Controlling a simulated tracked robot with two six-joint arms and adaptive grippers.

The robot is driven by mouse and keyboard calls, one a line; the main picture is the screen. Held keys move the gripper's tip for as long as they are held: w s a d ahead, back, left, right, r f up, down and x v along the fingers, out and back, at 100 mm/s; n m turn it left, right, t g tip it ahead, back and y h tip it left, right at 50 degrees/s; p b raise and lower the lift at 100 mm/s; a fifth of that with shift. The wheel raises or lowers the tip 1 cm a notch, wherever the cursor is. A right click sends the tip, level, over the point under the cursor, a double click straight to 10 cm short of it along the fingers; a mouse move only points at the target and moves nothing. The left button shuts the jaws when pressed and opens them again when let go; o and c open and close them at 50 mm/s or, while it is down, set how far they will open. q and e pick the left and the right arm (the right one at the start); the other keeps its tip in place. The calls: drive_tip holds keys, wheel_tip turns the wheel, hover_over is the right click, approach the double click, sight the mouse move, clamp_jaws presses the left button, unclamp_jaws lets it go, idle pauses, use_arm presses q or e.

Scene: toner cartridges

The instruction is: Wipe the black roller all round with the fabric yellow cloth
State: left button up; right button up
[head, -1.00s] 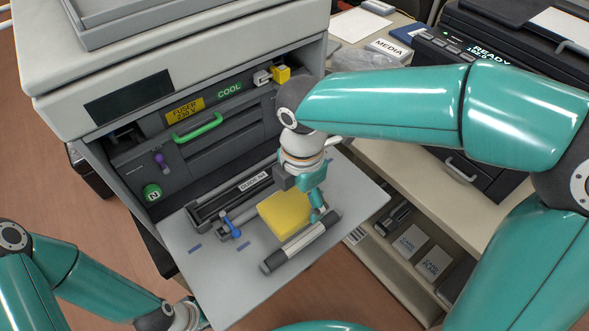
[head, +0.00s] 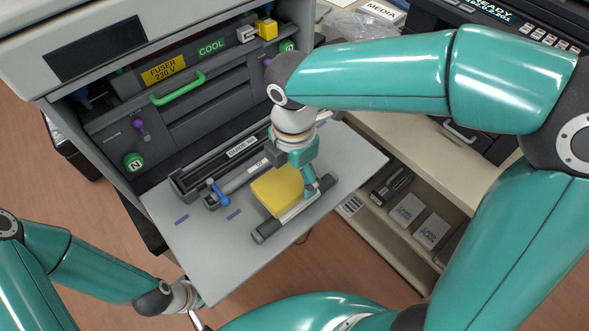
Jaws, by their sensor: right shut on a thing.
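The yellow cloth (head: 275,191), a folded-looking square, is at the front of the grey shelf, against the back side of a roller. This roller (head: 272,227) lies slantwise along the shelf's front edge; its near end is black and its middle looks light grey. My right gripper (head: 317,192) reaches down from the upper right and is shut at the cloth's right edge, over the roller's far part. The grip itself is partly hidden by the fingers. My left arm is at lower left; its gripper (head: 192,312) is cut off by my other arm, so its jaws cannot be read.
The grey shelf (head: 205,250) is bare at front left. A cabinet (head: 375,235) with boxes is at right.

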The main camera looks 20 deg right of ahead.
drive_tip(key=shift+f+b, duration=0.4)
drive_tip(key=shift+f, duration=0.15)
idle(0.7)
drive_tip(key=shift+s, duration=0.15)
drive_tip(key=shift+s+d+r, duration=0.15)
drive_tip(key=shift+s, duration=0.2)
drive_tip(key=shift+s, duration=0.1)
drive_tip(key=shift+s+d, duration=0.2)
drive_tip(key=shift+s, duration=0.25)
drive_tip(key=shift+s, duration=0.1)
drive_tip(key=shift+s+d+f, duration=0.2)
drive_tip(key=shift+s+f, duration=0.05)
drive_tip(key=shift+s, duration=0.2)
